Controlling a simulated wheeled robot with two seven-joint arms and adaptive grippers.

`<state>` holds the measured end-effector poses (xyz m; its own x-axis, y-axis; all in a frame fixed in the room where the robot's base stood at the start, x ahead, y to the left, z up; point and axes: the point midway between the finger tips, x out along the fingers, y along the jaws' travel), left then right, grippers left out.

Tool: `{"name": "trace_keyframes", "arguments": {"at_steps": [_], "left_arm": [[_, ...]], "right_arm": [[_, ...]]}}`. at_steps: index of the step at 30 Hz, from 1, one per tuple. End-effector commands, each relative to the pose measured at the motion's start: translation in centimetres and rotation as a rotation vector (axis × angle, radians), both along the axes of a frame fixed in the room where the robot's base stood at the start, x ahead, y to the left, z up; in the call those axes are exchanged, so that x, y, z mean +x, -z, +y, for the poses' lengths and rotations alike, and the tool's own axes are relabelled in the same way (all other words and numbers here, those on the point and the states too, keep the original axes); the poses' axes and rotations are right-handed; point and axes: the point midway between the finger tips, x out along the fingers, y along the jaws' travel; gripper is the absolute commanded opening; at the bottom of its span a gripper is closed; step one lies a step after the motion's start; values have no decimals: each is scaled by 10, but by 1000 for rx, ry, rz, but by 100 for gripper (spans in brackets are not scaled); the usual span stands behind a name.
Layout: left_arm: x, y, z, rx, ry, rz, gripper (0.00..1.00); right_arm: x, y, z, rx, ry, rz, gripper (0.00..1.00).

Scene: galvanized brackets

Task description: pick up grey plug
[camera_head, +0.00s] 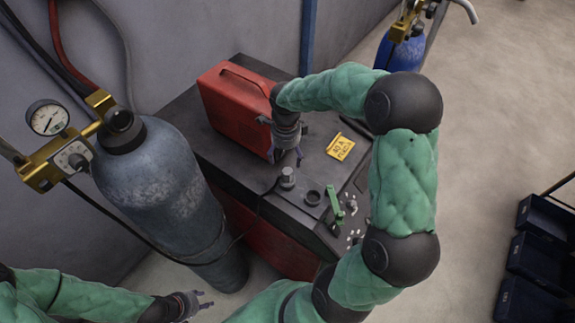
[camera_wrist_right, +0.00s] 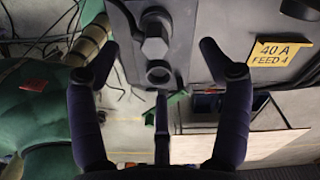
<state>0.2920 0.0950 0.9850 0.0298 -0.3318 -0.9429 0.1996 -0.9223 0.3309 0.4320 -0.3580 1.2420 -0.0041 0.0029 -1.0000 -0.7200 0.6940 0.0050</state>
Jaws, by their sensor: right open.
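The grey plug (camera_head: 287,177) stands upright on the dark top of the machine, with a black cable close beside it. In the right wrist view the grey plug (camera_wrist_right: 154,42) shows its hexagonal end, beyond the fingertips and between them. My right gripper (camera_head: 286,157) hangs just behind the plug, beside the red case. Its fingers are spread and empty in the wrist view (camera_wrist_right: 157,60), and no finger appears to touch the plug. My left gripper (camera_head: 203,300) is low at the bottom left, away from the plug, with its fingers apart and empty.
A red case (camera_head: 235,105) stands behind the plug. A yellow label (camera_head: 340,147) lies to the right. A tall gas cylinder (camera_head: 165,185) stands left; blue bins (camera_head: 540,255) are far right.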

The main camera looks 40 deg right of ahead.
Motion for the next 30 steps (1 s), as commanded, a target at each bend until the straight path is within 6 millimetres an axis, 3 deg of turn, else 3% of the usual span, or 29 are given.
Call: {"name": "trace_keyframes", "arguments": {"at_steps": [9, 17, 24, 30], "left_arm": [[-1, -7, 0, 0, -1, 3, 40], [-1, -12, 0, 0, -1, 1, 40], [-1, -24, 0, 0, -1, 1, 40], [-1, -25, 0, 0, -1, 1, 40]], "right_arm": [[-2, 44, 1, 2, 0, 5, 79], [-2, 60, 1, 2, -2, 5, 79], [-3, 93, 2, 2, -2, 4, 79], [-3, 105, 2, 1, -1, 1, 79]]}}
